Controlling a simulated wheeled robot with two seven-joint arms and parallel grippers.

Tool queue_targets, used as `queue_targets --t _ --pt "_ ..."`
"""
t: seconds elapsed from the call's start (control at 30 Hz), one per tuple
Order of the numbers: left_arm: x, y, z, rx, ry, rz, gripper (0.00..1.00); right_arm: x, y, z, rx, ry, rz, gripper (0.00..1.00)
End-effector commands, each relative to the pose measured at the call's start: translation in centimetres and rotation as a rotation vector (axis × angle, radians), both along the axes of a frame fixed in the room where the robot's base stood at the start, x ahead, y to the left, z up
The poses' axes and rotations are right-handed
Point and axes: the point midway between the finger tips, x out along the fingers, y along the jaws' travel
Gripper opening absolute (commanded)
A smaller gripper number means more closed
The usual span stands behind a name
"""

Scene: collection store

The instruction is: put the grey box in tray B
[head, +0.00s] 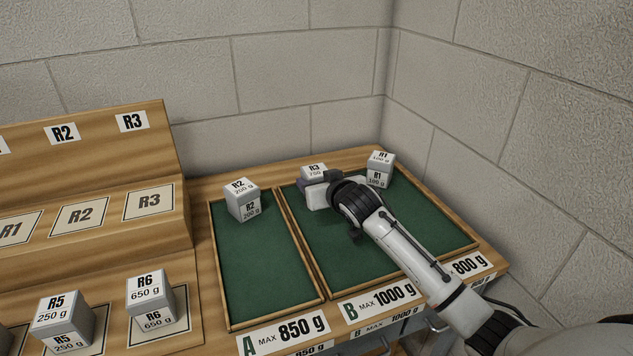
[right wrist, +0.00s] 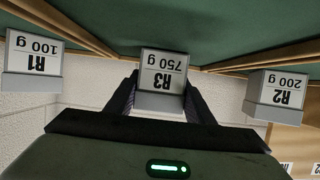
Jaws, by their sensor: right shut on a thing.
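The grey box marked R3, 750 g (right wrist: 162,75), is between the fingers of my right gripper (right wrist: 160,100), which is shut on it. In the head view the box (head: 313,170) shows just behind the gripper (head: 318,188), at the back of tray B (head: 325,265); its lower part is hidden. I cannot tell whether it touches the tray's green floor. Tray B carries a label reading B, max 1000 g. My right arm covers part of its right side. My left gripper is not in view.
A grey R2 200 g box (head: 242,200) stands at the back of tray A (head: 262,270). A grey R1 100 g box (head: 379,170) stands right of R3. Boxes R5 (head: 63,318) and R6 (head: 151,300) stand on the wooden rack at left. Block walls close off the back and right.

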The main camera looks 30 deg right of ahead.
Motion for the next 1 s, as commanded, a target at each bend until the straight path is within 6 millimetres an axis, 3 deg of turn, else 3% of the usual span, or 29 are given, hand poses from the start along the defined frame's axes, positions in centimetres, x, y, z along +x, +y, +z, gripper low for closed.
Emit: queue_targets --t 0.27,0.3,0.4,0.77,1.0 --pt "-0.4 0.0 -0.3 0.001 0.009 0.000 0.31 0.1 0.0 0.0 -0.001 -0.005 0.001 0.12" --pt "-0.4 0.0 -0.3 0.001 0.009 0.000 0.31 0.0 0.0 -0.3 0.000 0.001 0.000 0.52" --pt "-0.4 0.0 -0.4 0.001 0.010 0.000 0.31 0.0 0.0 -0.3 -0.001 0.001 0.000 0.67" --pt "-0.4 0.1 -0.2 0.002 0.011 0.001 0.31 0.0 0.0 0.3 -0.001 -0.001 0.000 0.67" --pt "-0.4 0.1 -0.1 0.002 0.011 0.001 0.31 -3.0 0.7 1.3 -0.001 0.000 0.002 0.67"
